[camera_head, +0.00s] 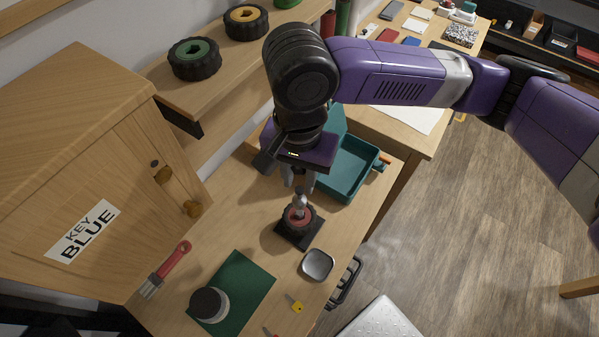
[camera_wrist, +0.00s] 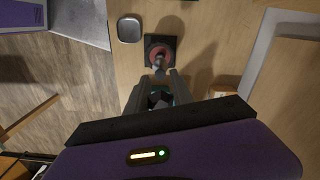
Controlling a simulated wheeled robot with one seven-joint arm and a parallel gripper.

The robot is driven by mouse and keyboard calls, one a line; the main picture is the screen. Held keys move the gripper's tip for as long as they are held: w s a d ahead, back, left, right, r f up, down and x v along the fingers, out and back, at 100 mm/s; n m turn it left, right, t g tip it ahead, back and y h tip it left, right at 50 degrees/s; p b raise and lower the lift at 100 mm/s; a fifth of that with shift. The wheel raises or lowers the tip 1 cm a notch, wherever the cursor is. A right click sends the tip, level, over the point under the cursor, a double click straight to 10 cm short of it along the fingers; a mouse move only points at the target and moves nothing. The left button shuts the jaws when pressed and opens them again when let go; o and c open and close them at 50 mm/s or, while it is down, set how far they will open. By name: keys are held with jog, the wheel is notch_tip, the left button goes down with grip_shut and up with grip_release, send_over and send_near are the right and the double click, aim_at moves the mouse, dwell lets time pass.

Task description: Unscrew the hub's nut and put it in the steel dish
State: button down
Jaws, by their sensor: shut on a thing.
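The hub (camera_head: 297,217), a black tyre with a red centre, stands on a dark square base (camera_head: 291,240) on the workbench. It also shows in the wrist view (camera_wrist: 151,47). My gripper (camera_head: 299,196) points down over the hub. Its fingers (camera_wrist: 160,72) are closed on the small grey nut (camera_head: 300,201) at the hub's middle. The fingertips partly hide the nut, and I cannot tell whether it is still threaded. The steel dish (camera_head: 317,264) sits in front of the hub, apart from it, and looks empty; it also shows in the wrist view (camera_wrist: 129,29).
A teal tray (camera_head: 345,190) lies behind the hub. A wooden cabinet (camera_head: 120,170) labelled "KEY BLUE" stands at the left. A red-handled brush (camera_head: 172,262), a green mat (camera_head: 245,285) with a round black-topped jar (camera_head: 209,304), and a yellow key (camera_head: 295,303) lie nearer.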

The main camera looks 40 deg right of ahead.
aim_at(299, 198)
jog(key=shift+r, duration=0.1)
jog(key=shift+f+b, duration=0.9)
jog(key=shift+f, duration=1.3)
jog(key=shift+f, duration=1.2)
dwell(0.8)
jog(key=shift+n+b, duration=0.3)
jog(key=shift+n, duration=1.1)
jog(key=shift+n, duration=0.6)
jog(key=shift+s+n, duration=0.1)
jog(key=shift+n, duration=0.6)
